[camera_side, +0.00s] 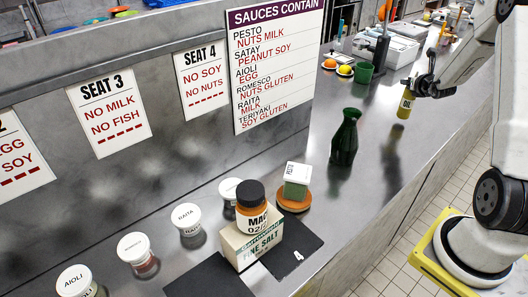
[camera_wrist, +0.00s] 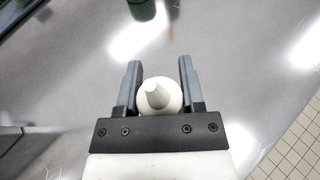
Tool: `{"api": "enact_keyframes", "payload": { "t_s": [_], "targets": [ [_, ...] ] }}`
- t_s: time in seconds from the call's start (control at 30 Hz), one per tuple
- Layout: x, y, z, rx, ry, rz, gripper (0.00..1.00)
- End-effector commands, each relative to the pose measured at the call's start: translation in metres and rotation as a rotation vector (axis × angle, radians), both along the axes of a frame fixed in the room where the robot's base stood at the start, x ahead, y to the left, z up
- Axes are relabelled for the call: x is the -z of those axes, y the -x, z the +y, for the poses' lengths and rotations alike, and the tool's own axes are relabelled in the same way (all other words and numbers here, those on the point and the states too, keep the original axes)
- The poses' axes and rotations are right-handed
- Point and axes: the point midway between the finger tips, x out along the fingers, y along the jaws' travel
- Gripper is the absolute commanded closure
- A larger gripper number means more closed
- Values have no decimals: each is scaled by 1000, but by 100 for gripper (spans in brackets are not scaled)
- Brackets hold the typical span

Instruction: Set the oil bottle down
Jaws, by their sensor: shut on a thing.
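The oil bottle (camera_side: 405,106) is yellow with a dark label. It hangs upright below my gripper (camera_side: 420,86) toward the back right in the side view. A dark reflection lies beneath it with a small gap, so it looks held a little above the steel counter (camera_side: 365,205). In the wrist view its round white top with a spout (camera_wrist: 158,96) sits between the two fingers of my gripper (camera_wrist: 160,78), which is shut on it. The bottle's body is hidden below the top in that view.
A dark green bottle (camera_side: 345,138) stands left of the oil bottle. A green cup (camera_side: 364,72) stands further back. Bare counter surrounds the oil bottle.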

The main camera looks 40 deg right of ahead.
Motion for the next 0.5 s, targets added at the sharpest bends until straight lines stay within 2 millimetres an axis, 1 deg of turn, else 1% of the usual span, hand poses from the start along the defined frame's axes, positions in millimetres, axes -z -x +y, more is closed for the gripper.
{"api": "enact_keyframes", "payload": {
  "t_s": [0.1, 0.2, 0.5],
  "targets": [
    [12, 0, 0, 0, 0, -1, 100],
    [17, 0, 0, 1, 2, -2, 100],
    [18, 0, -1, 1, 3, -3, 100]
  ]
}}
